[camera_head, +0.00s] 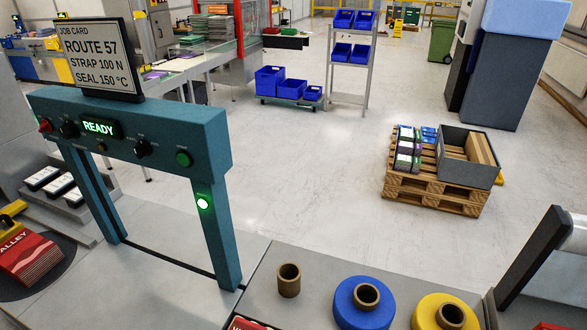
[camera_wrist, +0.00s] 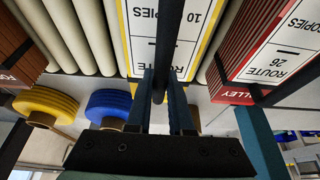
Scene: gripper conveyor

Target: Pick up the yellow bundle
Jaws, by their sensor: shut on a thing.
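My gripper (camera_wrist: 162,84) is shut on the yellow bundle at this strap, which lies between the two fingers. The bundle is over or on pale rollers; I cannot tell whether it touches them. Part of it is cut off by the top edge. Neither my gripper nor the yellow bundle shows in the head view.
Pale rollers (camera_wrist: 62,35) lie between. Blue (camera_head: 345,306) and yellow (camera_head: 428,318) spools stand near a teal frame (camera_head: 216,145). A pallet (camera_head: 440,198) with a grey box stands beyond open floor.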

